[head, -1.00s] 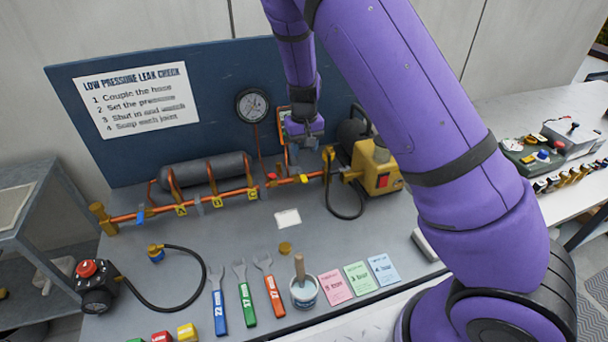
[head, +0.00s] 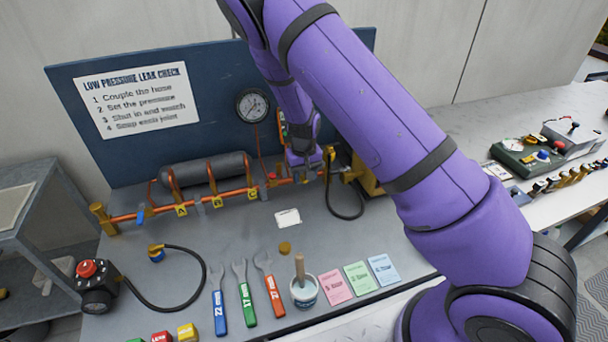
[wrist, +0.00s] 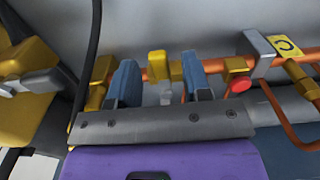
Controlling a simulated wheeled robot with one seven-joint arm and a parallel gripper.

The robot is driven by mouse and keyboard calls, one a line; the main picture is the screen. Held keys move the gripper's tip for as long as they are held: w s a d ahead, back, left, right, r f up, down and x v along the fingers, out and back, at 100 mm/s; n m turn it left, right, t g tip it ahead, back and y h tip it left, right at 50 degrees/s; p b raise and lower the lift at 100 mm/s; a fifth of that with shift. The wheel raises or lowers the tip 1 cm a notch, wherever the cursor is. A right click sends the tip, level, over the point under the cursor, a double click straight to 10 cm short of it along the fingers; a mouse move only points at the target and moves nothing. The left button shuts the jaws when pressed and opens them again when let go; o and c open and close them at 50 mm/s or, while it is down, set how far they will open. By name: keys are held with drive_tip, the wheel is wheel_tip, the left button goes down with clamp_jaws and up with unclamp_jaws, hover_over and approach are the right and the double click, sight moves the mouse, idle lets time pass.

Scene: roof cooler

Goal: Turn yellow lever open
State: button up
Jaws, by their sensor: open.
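The yellow lever (wrist: 158,65) sits on the copper pipe (wrist: 210,68), which runs across the wrist view. My gripper (wrist: 160,75) is open, with its two blue-grey fingers on either side of the lever. A gap shows between the lever and each finger; I cannot tell whether anything touches. In the head view my gripper (head: 305,168) is down at the right part of the pipe (head: 150,212), and it hides the lever there.
A red-ended brass fitting (wrist: 238,84) and a clamp (wrist: 262,48) by tag C are close to the fingers. A yellow unit (wrist: 30,85) and a black hose (wrist: 92,50) lie on the other side. Wrenches (head: 245,292) and a pot (head: 304,292) occupy the bench front.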

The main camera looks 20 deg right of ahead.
drive_tip(key=shift+c, duration=0.3)
clamp_jaws()
drive_tip(key=shift+a+m, duration=0.15)
drive_tip(key=shift+m, duration=0.15)
drive_tip(key=m, duration=0.1)
drive_tip(key=a+m, duration=0.1)
drive_tip(key=m, duration=0.2)
drive_tip(key=shift+w+a, duration=0.2)
drive_tip(key=shift+a, duration=0.15)
drive_tip(key=m, duration=0.2)
drive_tip(key=w+a+m, duration=0.1)
drive_tip(key=m, duration=0.1)
drive_tip(key=shift+a, duration=0.15)
drive_tip(key=m, duration=0.2)
drive_tip(key=w+a+m, duration=0.1)
drive_tip(key=m, duration=0.1)
drive_tip(key=shift+w+m, duration=0.2)
drive_tip(key=shift+m, duration=0.1)
drive_tip(key=shift+w+a+m, duration=0.1)
drive_tip(key=shift+w+m, duration=0.25)
drive_tip(key=shift+m, duration=0.55)
drive_tip(key=shift+w+a+m, duration=0.1)
drive_tip(key=shift+w+m, duration=0.25)
drive_tip(key=shift+m, duration=0.55)
